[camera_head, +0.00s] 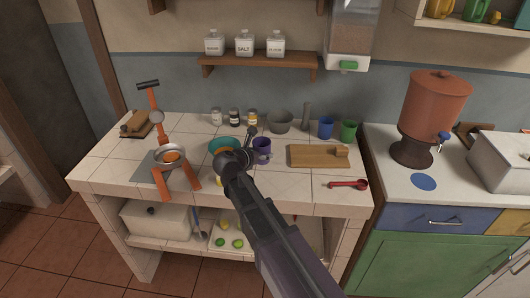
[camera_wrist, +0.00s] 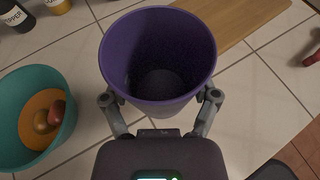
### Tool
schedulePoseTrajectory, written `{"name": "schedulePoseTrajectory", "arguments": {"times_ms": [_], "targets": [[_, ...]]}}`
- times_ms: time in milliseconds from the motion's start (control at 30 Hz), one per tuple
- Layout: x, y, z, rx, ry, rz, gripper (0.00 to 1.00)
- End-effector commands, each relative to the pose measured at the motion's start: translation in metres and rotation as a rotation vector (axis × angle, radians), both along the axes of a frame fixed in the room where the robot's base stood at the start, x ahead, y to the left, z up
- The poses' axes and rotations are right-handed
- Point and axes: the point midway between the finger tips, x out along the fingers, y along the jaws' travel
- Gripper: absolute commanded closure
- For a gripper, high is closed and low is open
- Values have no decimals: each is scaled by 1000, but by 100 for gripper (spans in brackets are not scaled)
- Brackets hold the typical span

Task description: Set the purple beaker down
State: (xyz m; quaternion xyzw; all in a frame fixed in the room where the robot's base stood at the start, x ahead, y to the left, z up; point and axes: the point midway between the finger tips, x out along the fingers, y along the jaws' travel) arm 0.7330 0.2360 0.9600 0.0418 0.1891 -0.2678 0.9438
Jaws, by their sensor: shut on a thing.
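The purple beaker (camera_head: 262,147) is over the middle of the tiled counter (camera_head: 283,182), upright, just right of the teal bowl (camera_head: 214,146). In the wrist view the beaker (camera_wrist: 157,50) is empty, its open mouth facing the camera. My gripper (camera_wrist: 160,98) is shut on it, one finger on each side of its wall. The beaker's base is hidden by its own wall in the wrist view, and I cannot tell whether it touches the tiles. My arm partly covers the gripper in the head view.
In the wrist view the teal bowl (camera_wrist: 67,110) with orange contents is close at left. A wooden board (camera_head: 316,156) lies close at right. Jars (camera_head: 235,118), a grey bowl (camera_head: 280,122) and blue (camera_head: 325,128) and green (camera_head: 348,131) cups stand behind. Bare tiles lie in front.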

Motion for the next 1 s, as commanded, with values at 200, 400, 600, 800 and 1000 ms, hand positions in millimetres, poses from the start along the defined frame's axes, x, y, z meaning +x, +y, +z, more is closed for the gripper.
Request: {"name": "schedulePoseTrajectory", "arguments": {"times_ms": [200,400,600,800,1000], "targets": [[43,-4,-5,-1,1,-1,80],[62,-7,-6,0,0,1,80],[64,-8,-6,0,0,2,80],[64,-7,-6,0,0,2,80],[63,-7,-15,0,0,2,80]]}}
